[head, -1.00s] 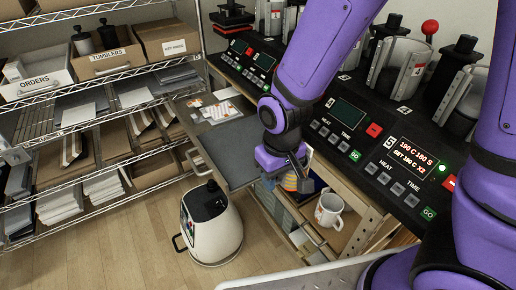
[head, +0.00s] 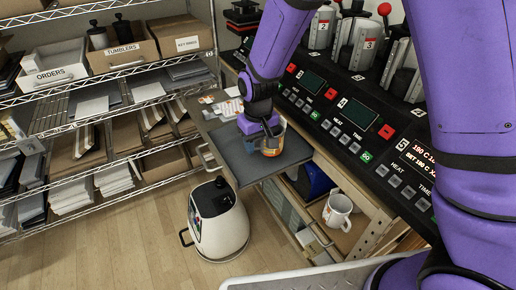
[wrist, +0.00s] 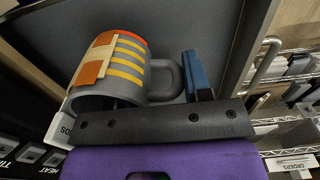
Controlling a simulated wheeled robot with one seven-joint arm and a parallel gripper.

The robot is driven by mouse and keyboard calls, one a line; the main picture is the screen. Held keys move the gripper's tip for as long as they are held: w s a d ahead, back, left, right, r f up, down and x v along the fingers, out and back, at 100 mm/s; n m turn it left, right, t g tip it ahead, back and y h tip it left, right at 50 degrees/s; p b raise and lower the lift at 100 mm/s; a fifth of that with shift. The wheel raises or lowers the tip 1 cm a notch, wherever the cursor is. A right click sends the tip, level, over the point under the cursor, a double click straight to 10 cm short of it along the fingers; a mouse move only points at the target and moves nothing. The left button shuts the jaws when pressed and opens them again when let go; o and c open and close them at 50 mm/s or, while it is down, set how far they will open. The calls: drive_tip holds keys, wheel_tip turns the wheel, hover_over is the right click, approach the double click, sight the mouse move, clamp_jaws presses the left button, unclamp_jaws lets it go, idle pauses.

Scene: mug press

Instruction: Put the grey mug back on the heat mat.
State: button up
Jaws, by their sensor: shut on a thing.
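The grey mug (wrist: 125,65) has yellow stripes, an orange rim and patch, and strips of tan tape on its side. My gripper (head: 264,140) is shut on the mug, which shows small and partly covered in the head view (head: 273,146). In the wrist view a blue finger pad (wrist: 198,75) sits beside the mug's handle; the other finger is hidden.
A white printed mug (head: 338,210) stands in the open drawer below the counter. The press control panel (head: 345,120) runs along the right. Papers (head: 222,104) lie behind the mat. A white bin-like appliance (head: 218,220) stands on the floor below. A wire shelf (head: 80,110) is at left.

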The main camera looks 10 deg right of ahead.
drive_tip(key=shift+f, duration=1.15)
drive_tip(key=shift+f, duration=0.1)
drive_tip(key=o, duration=1)
drive_tip(key=shift+o, duration=0.2)
wheel_tip(320, 180, up, 12)
drive_tip(key=shift+r, duration=0.1)
drive_tip(key=shift+d+r, duration=0.1)
